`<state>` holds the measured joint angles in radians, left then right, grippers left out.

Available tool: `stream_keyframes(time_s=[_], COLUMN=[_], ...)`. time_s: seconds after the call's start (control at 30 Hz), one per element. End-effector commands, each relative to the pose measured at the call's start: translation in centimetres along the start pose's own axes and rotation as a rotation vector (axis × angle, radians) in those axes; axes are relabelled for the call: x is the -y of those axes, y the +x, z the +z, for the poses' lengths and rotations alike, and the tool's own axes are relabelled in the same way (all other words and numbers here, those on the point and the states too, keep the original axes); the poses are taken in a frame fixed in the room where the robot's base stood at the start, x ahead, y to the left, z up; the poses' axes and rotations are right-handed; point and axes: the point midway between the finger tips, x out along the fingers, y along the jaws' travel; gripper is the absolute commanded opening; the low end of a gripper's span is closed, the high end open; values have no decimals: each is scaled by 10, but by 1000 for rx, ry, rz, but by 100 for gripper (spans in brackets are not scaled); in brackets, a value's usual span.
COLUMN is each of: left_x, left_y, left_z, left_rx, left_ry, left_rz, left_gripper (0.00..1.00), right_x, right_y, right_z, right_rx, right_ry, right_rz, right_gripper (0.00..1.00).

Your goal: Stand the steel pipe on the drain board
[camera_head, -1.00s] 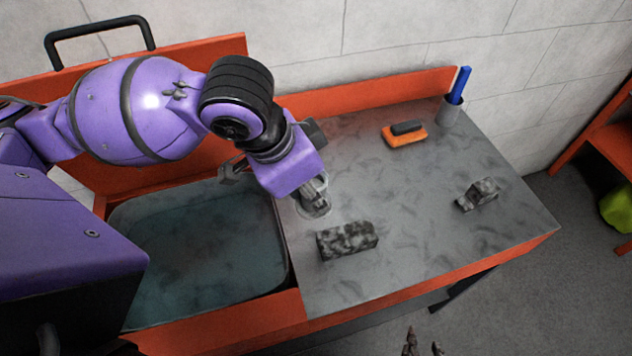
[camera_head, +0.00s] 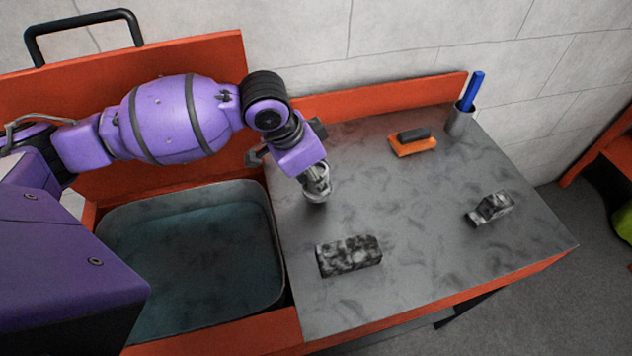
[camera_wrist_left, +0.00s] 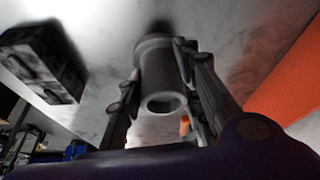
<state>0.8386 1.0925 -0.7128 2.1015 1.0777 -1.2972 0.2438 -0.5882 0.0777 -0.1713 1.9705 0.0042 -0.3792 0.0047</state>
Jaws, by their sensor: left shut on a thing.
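The steel pipe (camera_head: 318,199) is a short grey tube with a wider collar at its far end, seen in the left wrist view (camera_wrist_left: 160,78). My left gripper (camera_head: 314,178) is shut on it, one finger on each side, as the left wrist view also shows (camera_wrist_left: 155,75). The pipe looks roughly upright over the left back part of the grey drain board (camera_head: 415,225). Its open end faces the wrist camera. A dark shadow lies close to the far end; I cannot tell whether it touches the board. My right gripper is not in view.
A mottled dark block (camera_head: 349,256) lies in front of the pipe, and a smaller one (camera_head: 489,208) at the right. An orange-and-black brush (camera_head: 412,143) and a cup (camera_head: 460,121) with blue sticks are at the back. A water-filled basin (camera_head: 190,250) is at the left.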

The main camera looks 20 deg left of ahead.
Motion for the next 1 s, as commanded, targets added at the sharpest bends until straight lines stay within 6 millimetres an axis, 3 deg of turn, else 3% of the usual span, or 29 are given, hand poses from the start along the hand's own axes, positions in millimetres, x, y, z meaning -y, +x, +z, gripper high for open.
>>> stream_keyframes(time_s=[0.13,0.5,0.53,0.67,1.0], left_x=[-2,-2,-2,-2,-2], left_y=[20,23,24,24,22], left_z=[8,10,10,10,10], left_rx=[2,1,3,3,2], left_ry=[0,0,0,0,0], left_rz=[3,1,2,2,1], left_gripper=[0,0,35,52,52], right_x=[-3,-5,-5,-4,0], right_y=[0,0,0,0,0], right_z=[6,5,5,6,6], right_rx=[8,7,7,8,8], right_ry=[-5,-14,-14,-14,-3], right_rz=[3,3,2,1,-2], right_gripper=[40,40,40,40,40])
